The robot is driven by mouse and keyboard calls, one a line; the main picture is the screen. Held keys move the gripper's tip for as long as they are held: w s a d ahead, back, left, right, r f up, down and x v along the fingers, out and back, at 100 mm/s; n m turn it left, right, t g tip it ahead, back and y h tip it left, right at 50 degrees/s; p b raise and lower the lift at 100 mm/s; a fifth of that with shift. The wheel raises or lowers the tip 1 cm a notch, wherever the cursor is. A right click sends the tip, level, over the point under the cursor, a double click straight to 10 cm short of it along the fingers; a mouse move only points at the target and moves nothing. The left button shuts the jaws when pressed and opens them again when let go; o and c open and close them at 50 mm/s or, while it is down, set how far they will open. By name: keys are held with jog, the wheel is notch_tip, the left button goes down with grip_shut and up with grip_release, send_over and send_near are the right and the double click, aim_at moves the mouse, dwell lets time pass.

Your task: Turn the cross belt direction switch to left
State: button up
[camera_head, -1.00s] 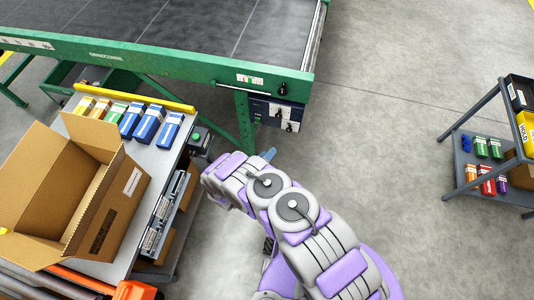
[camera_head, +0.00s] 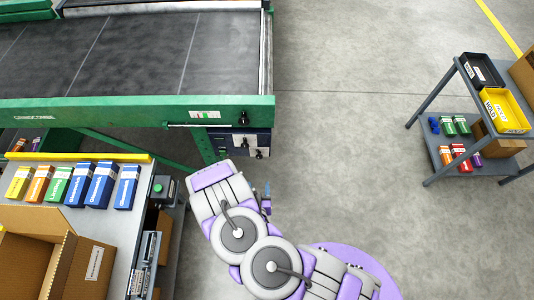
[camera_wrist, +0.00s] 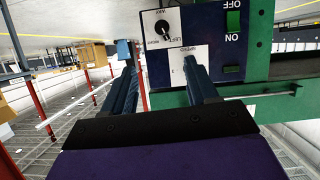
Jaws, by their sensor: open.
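The dark blue control panel (camera_head: 238,143) hangs below the green conveyor frame in the head view. In the wrist view the panel (camera_wrist: 205,65) appears upside down. A black rotary knob (camera_wrist: 163,27) sits on a white plate there, with lettering that seems to include "LEFT"; its exact setting is hard to read. A second white plate marked "SPEED" (camera_wrist: 195,55) is partly behind my right finger. My gripper (camera_wrist: 158,55) is open and empty, its fingers pointing toward the panel, apart from the knob. In the head view my arm hides most of the gripper.
A green ON/OFF switch (camera_wrist: 233,20) is beside the knob plate. Another black knob (camera_head: 243,117) is on the conveyor's green rail (camera_head: 130,112). A bench with cartons (camera_head: 100,185) and an open box (camera_head: 35,255) stands left. A shelf cart (camera_head: 470,130) stands right, with clear floor between.

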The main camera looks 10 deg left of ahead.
send_near(259, 158)
jog(key=shift+m, duration=0.3)
jog(key=x, duration=0.8)
jog(key=shift+w+f, duration=0.2)
jog(key=shift+f, duration=0.05)
jog(key=shift+c, duration=0.3)
jog(key=c, duration=1)
jog(key=shift+a+n+t+h, duration=0.15)
jog(key=shift+n+h, duration=0.35)
jog(key=shift+n, duration=0.35)
jog(key=shift+a+n+t+h, duration=0.15)
jog(key=shift+n+h, duration=0.35)
jog(key=shift+n, duration=0.35)
jog(key=o, duration=1.1)
jog(key=shift+c, duration=0.2)
